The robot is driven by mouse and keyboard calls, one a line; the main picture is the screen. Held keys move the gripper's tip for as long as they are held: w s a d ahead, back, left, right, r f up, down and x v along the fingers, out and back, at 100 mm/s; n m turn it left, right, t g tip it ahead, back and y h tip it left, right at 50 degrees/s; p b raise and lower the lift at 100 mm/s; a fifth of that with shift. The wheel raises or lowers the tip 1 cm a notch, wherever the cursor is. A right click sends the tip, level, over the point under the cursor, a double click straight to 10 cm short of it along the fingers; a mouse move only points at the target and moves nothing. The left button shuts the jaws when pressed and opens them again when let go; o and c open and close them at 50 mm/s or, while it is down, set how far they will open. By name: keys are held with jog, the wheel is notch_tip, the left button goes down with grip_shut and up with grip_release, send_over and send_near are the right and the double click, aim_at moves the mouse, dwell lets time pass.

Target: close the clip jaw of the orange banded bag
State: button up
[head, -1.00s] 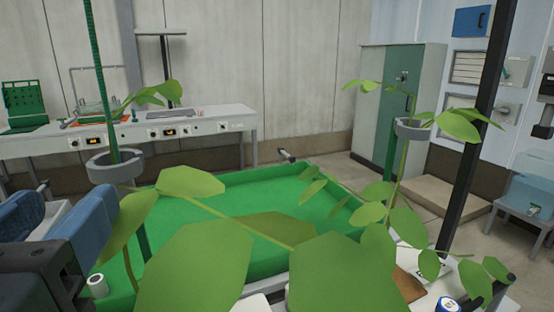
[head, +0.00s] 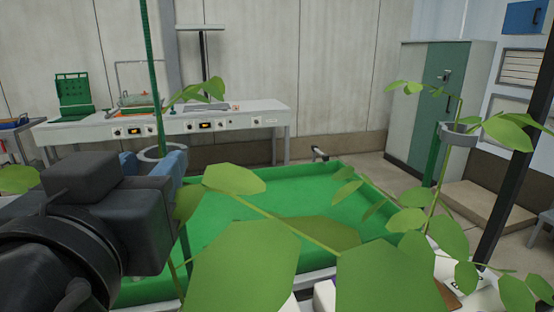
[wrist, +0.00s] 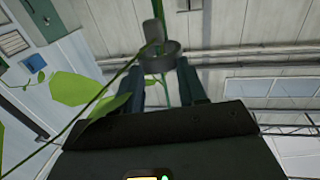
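No orange banded bag with a clip jaw can be made out in either view. A small orange item (head: 150,97) lies on the far bench, too small to identify. My gripper (head: 158,166) is at the left of the head view, with its blue fingers at a grey ring clip (head: 152,150) on a green stake. In the wrist view my gripper (wrist: 160,90) has its two dark fingers apart, with the ring clip (wrist: 146,45) and stake showing between or beyond them. Nothing is seen held. Whether the fingers touch the ring is unclear.
Large leaves (head: 245,265) hide much of the foreground. A green tray (head: 310,190) lies in the middle. A white bench (head: 230,120) runs along the wall. A second ring clip (head: 458,134), a black post (head: 510,190) and a green-grey cabinet (head: 432,100) stand at the right.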

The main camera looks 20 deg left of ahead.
jog(key=c, duration=0.3)
jog(key=shift+w+d+r+n+g+y+p, duration=0.1)
jog(key=shift+w+d+n+g+y+p, duration=0.2)
jog(key=shift+n+y+p, duration=0.3)
jog(key=shift+c, duration=0.2)
jog(key=shift+w+d+n+g+y+p, duration=0.15)
jog(key=shift+n+g+y+p, duration=0.5)
jog(key=shift+y, duration=0.45)
jog(key=o, duration=0.8)
jog(key=shift+w, duration=0.1)
jog(key=shift+c, duration=0.2)
